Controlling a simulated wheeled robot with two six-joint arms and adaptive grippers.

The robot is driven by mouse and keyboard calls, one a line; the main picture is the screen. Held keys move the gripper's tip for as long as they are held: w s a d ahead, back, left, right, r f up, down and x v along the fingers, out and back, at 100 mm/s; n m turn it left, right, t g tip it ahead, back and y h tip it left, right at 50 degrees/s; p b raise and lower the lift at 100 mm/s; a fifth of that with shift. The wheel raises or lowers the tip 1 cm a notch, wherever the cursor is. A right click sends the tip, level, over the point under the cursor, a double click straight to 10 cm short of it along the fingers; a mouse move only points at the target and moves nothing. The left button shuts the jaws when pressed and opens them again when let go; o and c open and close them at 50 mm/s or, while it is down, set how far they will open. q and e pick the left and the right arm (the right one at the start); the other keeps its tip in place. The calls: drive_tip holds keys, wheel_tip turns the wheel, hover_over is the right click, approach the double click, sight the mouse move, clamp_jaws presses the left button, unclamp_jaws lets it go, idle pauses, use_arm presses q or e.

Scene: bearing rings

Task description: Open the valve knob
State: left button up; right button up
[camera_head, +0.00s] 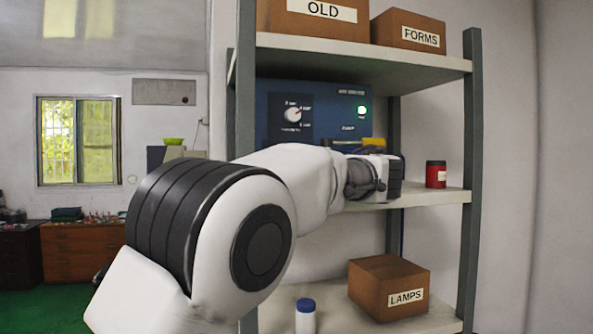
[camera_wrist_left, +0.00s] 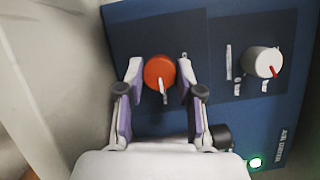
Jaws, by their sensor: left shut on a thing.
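The valve knob (camera_wrist_left: 159,72) is a round orange-red knob with a pale pointer, on a dark plate of the blue panel (camera_wrist_left: 211,115). In the left wrist view my left gripper (camera_wrist_left: 158,80) has one finger on each side of the knob and is shut on it. The pointer runs down the picture between the fingers. In the head view my left arm crosses in front of the lower part of the panel (camera_head: 345,91) and hides the knob. My right gripper is not in view.
A white dial (camera_wrist_left: 263,62) with a red pointer and a lit green lamp (camera_wrist_left: 255,162) share the panel. A black cylinder (camera_wrist_left: 220,137) sits close to my gripper. Boxes occupy the shelves above and below.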

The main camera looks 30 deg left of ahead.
use_arm(q)
drive_tip(key=shift+r, duration=0.25)
drive_tip(key=o, duration=1)
drive_tip(key=shift+o, duration=0.8)
drive_tip(key=shift+a, duration=0.1)
drive_tip(key=shift+a+f, duration=0.15)
drive_tip(key=shift+f, duration=0.05)
drive_tip(key=v, duration=1.1)
drive_tip(key=shift+d+f, duration=0.15)
drive_tip(key=shift+d, duration=0.2)
drive_tip(key=shift+s+d, duration=0.1)
drive_tip(key=shift+s, duration=0.05)
